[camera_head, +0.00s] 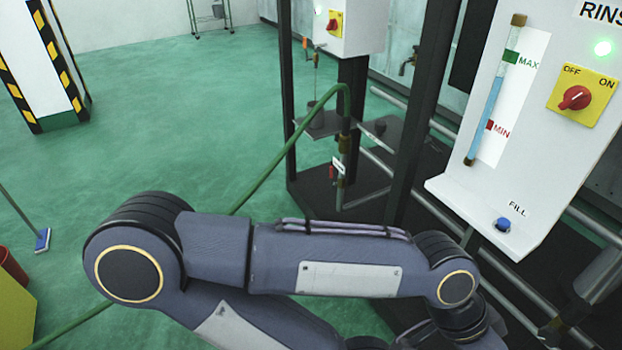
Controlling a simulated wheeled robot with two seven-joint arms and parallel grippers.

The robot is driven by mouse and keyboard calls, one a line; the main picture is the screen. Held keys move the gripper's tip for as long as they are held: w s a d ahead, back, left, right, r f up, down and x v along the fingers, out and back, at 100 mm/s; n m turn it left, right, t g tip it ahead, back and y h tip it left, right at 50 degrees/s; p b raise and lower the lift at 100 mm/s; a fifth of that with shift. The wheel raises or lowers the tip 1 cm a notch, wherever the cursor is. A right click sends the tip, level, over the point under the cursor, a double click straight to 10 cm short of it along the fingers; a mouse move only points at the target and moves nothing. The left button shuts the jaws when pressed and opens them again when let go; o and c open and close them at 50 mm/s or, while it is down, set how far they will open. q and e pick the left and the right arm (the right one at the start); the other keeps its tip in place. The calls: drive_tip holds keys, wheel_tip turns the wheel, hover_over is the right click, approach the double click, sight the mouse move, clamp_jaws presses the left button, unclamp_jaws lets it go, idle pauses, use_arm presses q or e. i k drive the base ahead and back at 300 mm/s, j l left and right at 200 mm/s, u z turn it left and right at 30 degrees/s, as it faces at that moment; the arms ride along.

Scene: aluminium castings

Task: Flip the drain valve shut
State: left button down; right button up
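A small valve with a red handle and a white tag (338,166) sits on a vertical pipe near the middle, below the bend of a green hose (292,143). It is small here, and I cannot tell whether its handle is open or shut, or whether it is the drain valve. Neither gripper shows.
A white rinse panel (545,150) with a red OFF/ON knob (575,98), a level tube (494,92) and a blue FILL button (502,224) stands at right. Dark posts (424,100) and grey pipes surround the small valve. Green floor (190,120) is open at left.

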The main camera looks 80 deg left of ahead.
sight(331, 177)
drive_tip(key=j+u, duration=0.1)
drive_tip(key=u, duration=0.75)
drive_tip(key=i+j+u, duration=0.1)
drive_tip(key=u, duration=0.75)
drive_tip(key=i+u, duration=0.1)
drive_tip(key=u, duration=0.8)
drive_tip(key=i+u, duration=0.2)
drive_tip(key=i, duration=0.15)
